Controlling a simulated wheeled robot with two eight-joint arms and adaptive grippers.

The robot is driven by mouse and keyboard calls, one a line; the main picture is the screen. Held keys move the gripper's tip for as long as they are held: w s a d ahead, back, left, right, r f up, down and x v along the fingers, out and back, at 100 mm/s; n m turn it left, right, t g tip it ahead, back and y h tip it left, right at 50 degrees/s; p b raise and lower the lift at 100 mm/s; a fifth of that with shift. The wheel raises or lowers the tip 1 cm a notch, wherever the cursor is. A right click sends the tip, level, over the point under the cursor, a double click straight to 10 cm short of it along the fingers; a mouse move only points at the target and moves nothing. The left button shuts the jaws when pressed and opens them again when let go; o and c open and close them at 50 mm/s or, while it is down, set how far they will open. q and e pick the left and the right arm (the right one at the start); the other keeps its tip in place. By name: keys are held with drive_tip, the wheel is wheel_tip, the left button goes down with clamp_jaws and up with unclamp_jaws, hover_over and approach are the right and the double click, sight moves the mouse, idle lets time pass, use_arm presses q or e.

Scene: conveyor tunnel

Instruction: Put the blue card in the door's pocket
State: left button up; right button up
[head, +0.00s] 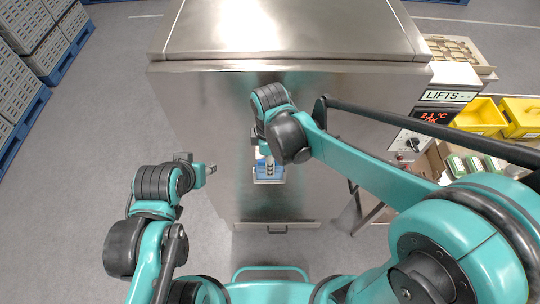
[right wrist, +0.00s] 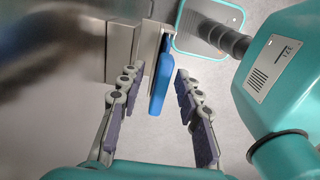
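The blue card (head: 264,164) is at the front of the steel door, at the door's pocket (head: 268,181). In the right wrist view the blue card (right wrist: 161,80) stands edge-on against the pale pocket (right wrist: 146,48), its near part sticking out. I cannot tell how deep it sits. My right gripper (head: 268,168) is at the pocket. In its wrist view the right gripper's fingers (right wrist: 157,88) are apart, one on each side of the card, with gaps showing. My left gripper (head: 212,169) is in the air left of the pocket; its fingers are too small to judge.
A dark bar (head: 430,132) slants across the right. Yellow bins (head: 482,116) and a display panel (head: 437,116) stand right. Stacked crates (head: 20,60) are at left. Floor at left is clear.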

wheel_tip(320, 180, up, 12)
drive_tip(key=shift+f, duration=0.15)
drive_tip(key=shift+d, duration=0.1)
idle(1.0)
drive_tip(key=s+d+f+m+t, duration=0.3)
drive_tip(key=d+m+t, duration=0.1)
drive_tip(key=d+m, duration=0.5)
drive_tip(key=s+d+f+m+t, duration=0.2)
drive_tip(key=d+f+m+t, duration=0.1)
drive_tip(key=d+m, duration=0.6)
wheel_tip(320, 180, down, 29)
drive_tip(key=b, duration=2.9)
drive_tip(key=shift+a, duration=0.25)
drive_tip(key=shift+s, duration=0.1)
